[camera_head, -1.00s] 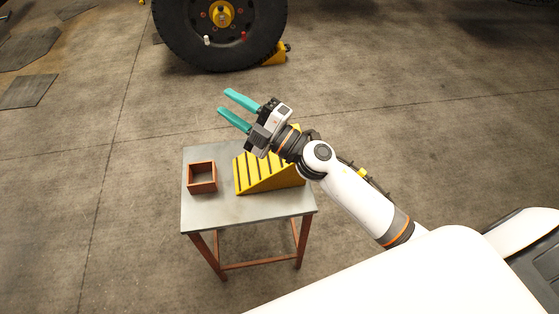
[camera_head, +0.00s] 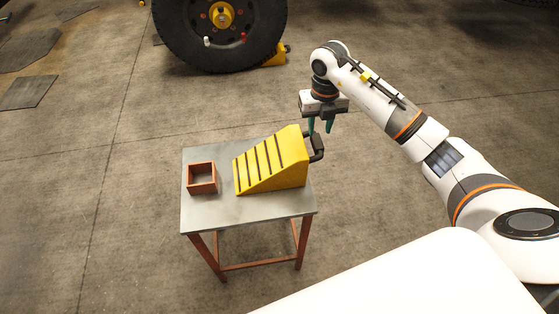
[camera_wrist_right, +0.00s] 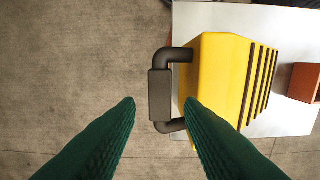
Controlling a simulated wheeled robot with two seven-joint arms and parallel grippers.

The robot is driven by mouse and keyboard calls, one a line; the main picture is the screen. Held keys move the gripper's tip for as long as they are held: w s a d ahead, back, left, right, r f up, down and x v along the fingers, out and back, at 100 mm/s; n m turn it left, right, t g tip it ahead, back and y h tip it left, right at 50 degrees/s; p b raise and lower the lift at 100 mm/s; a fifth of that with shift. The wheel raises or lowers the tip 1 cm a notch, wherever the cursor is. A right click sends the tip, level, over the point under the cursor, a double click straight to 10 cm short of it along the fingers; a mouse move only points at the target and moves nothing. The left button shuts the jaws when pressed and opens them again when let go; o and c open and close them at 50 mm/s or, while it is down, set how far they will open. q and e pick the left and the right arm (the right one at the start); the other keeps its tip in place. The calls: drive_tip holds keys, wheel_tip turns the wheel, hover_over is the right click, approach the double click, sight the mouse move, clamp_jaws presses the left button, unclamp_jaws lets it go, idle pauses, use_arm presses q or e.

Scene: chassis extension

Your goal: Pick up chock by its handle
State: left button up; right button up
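The yellow wedge-shaped chock (camera_head: 272,165) with dark ribs stands on a small grey-topped table (camera_head: 210,215). Its dark handle (camera_head: 317,147) sticks out from its tall right side. My right gripper (camera_head: 319,130) points down just above the handle, open and empty. In the right wrist view, the handle (camera_wrist_right: 160,95) lies ahead of the two green fingertips (camera_wrist_right: 160,102), roughly centred between them, and the chock (camera_wrist_right: 218,75) is to its right. No contact with the handle is visible. My left gripper is not in view.
A reddish-brown open square box (camera_head: 202,178) sits on the table left of the chock. A large vehicle wheel (camera_head: 220,30) stands behind, with another yellow chock (camera_head: 277,55) at its base. The floor right of the table is clear.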

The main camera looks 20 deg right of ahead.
wheel_tip(320, 180, down, 10)
drive_tip(key=shift+w+f, duration=0.1)
drive_tip(key=shift+f, duration=0.15)
clamp_jaws()
drive_tip(key=shift+w+r, duration=0.1)
idle(0.5)
